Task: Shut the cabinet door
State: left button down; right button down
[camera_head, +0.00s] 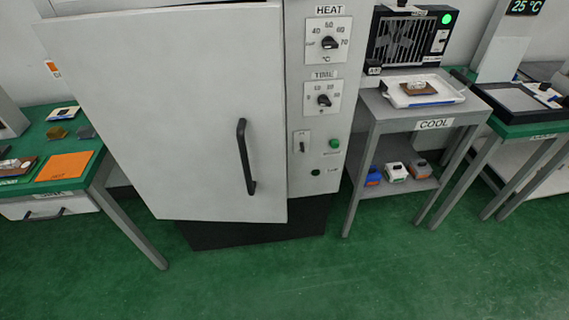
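The cabinet door (175,120) is a large light-grey panel with a black vertical bar handle (245,157) near its right edge. The door looks swung partly out from the cabinet body (322,120), its lower edge slanting in front of the dark base. The inside of the cabinet is hidden behind the door. The control panel on the right carries a HEAT knob (329,43), a TIME knob (323,100), a switch and a green button. Neither of my grippers is in view.
A green-topped table (85,165) with an orange sheet (64,166) stands at the left. A grey COOL stand (385,112) with a fan (407,38) and white tray (423,99) stands at the right. The green floor (330,280) in front is clear.

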aim_at(187, 101)
jog(key=k, duration=1.15)
jog(key=u, duration=0.9)
jog(key=i, duration=1.05)
jog(key=z, duration=0.2)
